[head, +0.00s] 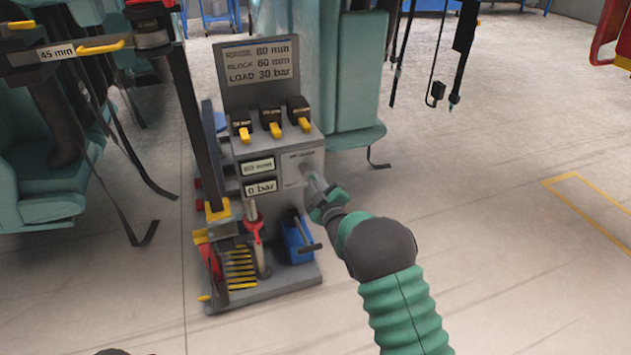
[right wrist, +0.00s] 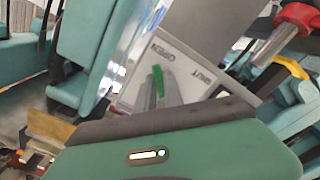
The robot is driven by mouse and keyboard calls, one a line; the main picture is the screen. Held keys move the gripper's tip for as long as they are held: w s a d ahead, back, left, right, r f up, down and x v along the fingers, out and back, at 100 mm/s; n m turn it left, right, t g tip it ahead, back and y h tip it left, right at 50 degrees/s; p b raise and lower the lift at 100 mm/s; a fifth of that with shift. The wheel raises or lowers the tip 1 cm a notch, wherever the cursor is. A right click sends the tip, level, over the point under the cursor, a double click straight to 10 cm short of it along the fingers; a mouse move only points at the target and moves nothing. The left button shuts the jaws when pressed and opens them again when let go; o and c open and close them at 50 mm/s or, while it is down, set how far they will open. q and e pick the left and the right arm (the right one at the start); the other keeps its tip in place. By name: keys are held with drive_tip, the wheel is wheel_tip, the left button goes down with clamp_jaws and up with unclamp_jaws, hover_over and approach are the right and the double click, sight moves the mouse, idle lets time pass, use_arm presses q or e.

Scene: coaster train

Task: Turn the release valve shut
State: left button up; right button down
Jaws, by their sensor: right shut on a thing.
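The release valve's panel (head: 300,165) is on the right part of a grey console (head: 262,225). In the right wrist view the panel (right wrist: 190,60) carries the words OPEN and SHUT. The valve's green handle (right wrist: 157,78) shows between my finger tips, nearer the word OPEN than SHUT. My right gripper (head: 314,182) is at the panel, shut on the handle, and it also shows in the wrist view (right wrist: 160,92). In the head view the gripper hides the handle. My left gripper is in neither view.
Three black switches with yellow levers (head: 272,124) top the console. Its lower display (head: 262,187) reads 0 bar; a sign (head: 258,62) above reads LOAD 30 bar. A blue can (head: 298,240) stands on the base. Teal seats (head: 345,90) are behind. The floor at right is clear.

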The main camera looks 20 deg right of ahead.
drive_tip(key=shift+a+f+m, duration=0.15)
drive_tip(key=shift+m, duration=0.15)
drive_tip(key=a+m+p, duration=0.1)
drive_tip(key=m, duration=0.2)
drive_tip(key=m+p, duration=0.1)
drive_tip(key=m, duration=0.2)
drive_tip(key=a+f+m+p, duration=0.1)
drive_tip(key=m, duration=0.2)
drive_tip(key=shift+s+a+m, duration=0.1)
drive_tip(key=shift+a+m, duration=0.25)
drive_tip(key=shift+m, duration=0.05)
drive_tip(key=m, duration=0.1)
drive_tip(key=a+m+p, duration=0.1)
drive_tip(key=m, duration=0.1)
drive_tip(key=shift+r+m, duration=0.2)
drive_tip(key=shift+m, duration=0.1)
drive_tip(key=shift+a+r+m+p, duration=0.2)
drive_tip(key=shift+m+p, duration=0.1)
drive_tip(key=shift+m, duration=0.65)
drive_tip(key=shift+a+r+m+p, duration=0.1)
drive_tip(key=shift+a+m+p, duration=0.15)
drive_tip(key=shift+m, duration=0.7)
drive_tip(key=c, duration=1.5)
unclamp_jaws()
drive_tip(key=shift+r, duration=0.1)
drive_tip(key=shift+o, duration=0.2)
